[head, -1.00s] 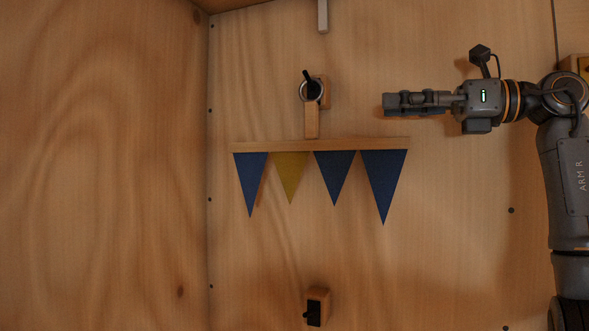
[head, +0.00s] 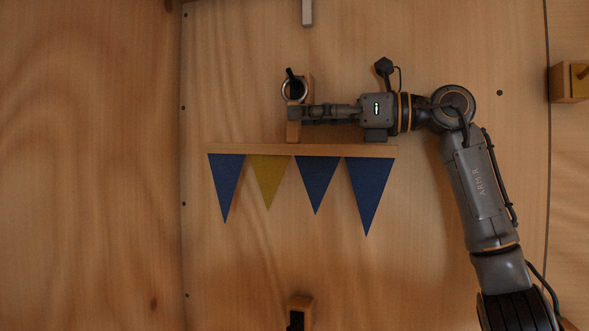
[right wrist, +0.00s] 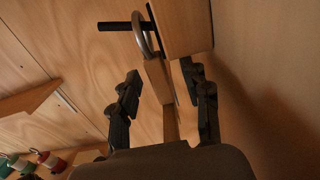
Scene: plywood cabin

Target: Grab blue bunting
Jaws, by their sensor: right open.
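The bunting hangs on the plywood wall from a wooden bar (head: 270,150). It has blue pennants (head: 368,190) and one yellow pennant (head: 268,180). A wooden tab (head: 293,132) rises from the bar to a metal ring on a black peg (head: 291,78). My right gripper (head: 303,113) is open at the tab, just below the ring. In the right wrist view, the open fingers (right wrist: 162,97) stand on either side of the tab (right wrist: 158,78), with the ring (right wrist: 141,32) ahead on the peg (right wrist: 112,26). The pennants do not show there. My left gripper is not in view.
A wooden block (head: 300,305) with a dark part is on the wall below the bunting. A wooden box (head: 568,83) is at the right edge. A pale bar (head: 307,12) is above. Small coloured items (right wrist: 45,158) show at lower left in the wrist view.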

